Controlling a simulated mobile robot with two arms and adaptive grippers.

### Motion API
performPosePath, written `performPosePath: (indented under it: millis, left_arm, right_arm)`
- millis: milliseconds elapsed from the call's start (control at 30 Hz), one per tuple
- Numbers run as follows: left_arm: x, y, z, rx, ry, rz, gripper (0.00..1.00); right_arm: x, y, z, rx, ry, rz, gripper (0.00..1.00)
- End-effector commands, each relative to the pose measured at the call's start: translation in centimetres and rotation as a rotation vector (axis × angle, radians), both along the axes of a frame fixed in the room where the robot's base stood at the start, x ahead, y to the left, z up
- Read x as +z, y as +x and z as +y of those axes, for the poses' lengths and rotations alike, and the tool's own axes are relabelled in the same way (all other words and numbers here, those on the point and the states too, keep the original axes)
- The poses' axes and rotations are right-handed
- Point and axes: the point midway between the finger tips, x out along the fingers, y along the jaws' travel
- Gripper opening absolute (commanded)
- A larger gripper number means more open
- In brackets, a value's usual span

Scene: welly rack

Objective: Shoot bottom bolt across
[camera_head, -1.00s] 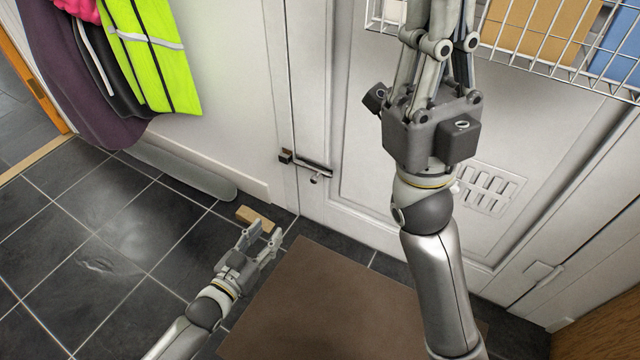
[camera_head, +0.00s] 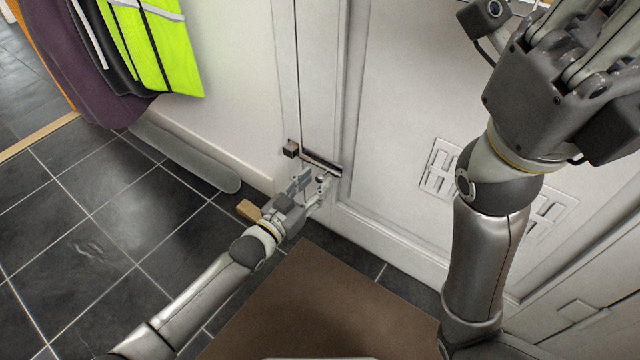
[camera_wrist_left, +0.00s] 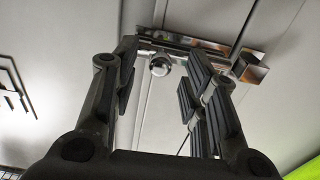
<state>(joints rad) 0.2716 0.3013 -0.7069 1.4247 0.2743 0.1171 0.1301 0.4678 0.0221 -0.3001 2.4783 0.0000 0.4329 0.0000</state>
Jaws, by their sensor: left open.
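The bottom bolt (camera_head: 322,164) is a dark metal bar on a plate, low on the white door. Its keeper (camera_head: 291,149) is a small block on the frame, left of it. In the left wrist view the bolt's round knob (camera_wrist_left: 160,66) shows between my left fingers, nearer the left one, with the keeper (camera_wrist_left: 249,67) to the right. My left gripper (camera_head: 313,182) is open at the bolt; contact with the knob cannot be told. Whether the bar's end is inside the keeper is unclear. My right gripper (camera_head: 575,75) is high at the right, its fingertips out of frame.
A brown mat (camera_head: 310,315) lies on the dark tiles before the door. A small wooden block (camera_head: 248,210) is on the floor beside my left wrist. A vent (camera_head: 437,170) is low in the door. Coats and a yellow vest (camera_head: 165,50) hang at the left.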

Motion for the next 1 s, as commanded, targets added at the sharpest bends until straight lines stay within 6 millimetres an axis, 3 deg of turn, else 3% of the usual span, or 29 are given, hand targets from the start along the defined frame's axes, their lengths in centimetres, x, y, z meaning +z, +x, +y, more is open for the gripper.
performPosePath:
  millis: [200, 567, 900, 1000]
  left_arm:
    - [-0.2, 1.8, -1.3, 0.0, -0.001, -0.001, 0.41]
    - [0.0, 2.2, -1.5, 0.0, 0.0, 0.0, 0.41]
    - [0.0, 2.1, -1.5, 0.0, 0.0, 0.0, 0.0]
    - [0.0, 2.1, -1.5, 0.0, 0.0, 0.0, 0.0]
  right_arm:
    - [0.2, -1.2, 0.1, -0.002, -0.002, -0.042, 0.0]
    - [0.4, -1.5, 0.1, -0.003, -0.003, -0.048, 0.0]
    - [0.4, -1.5, 0.1, -0.003, -0.003, -0.048, 0.0]
    - [0.4, -1.5, 0.1, -0.003, -0.003, -0.048, 0.0]
